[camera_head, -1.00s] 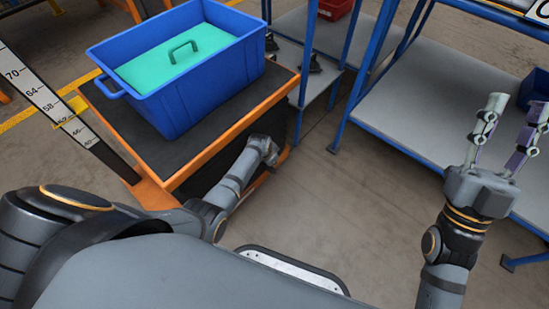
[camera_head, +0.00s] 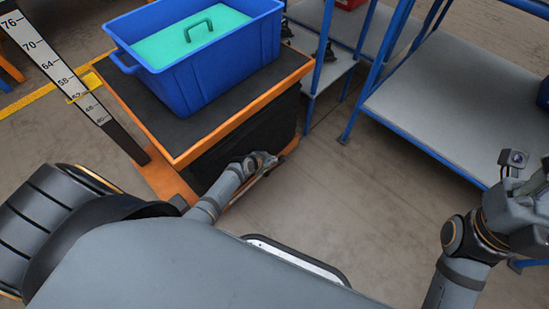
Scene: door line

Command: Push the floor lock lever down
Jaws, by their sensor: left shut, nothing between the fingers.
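My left gripper (camera_head: 268,161) is low at the right side of an orange-framed cart (camera_head: 172,183), by the black lower body. The gripper is small in view and shut, with nothing seen held in it. I cannot make out the floor lock lever; it may be hidden by my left gripper and forearm or by the cart. I cannot tell whether the fingers touch anything. My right gripper (camera_head: 528,192) is at the right edge, its fingers mostly cut off or turned away.
A blue crate (camera_head: 205,75) with a teal handled lid (camera_head: 165,48) inside stands on the cart's dark top. A grey-shelved rack with blue posts (camera_head: 440,100) stands to the right. A height scale (camera_head: 55,65) rises at left. Bare floor (camera_head: 350,200) lies between cart and rack.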

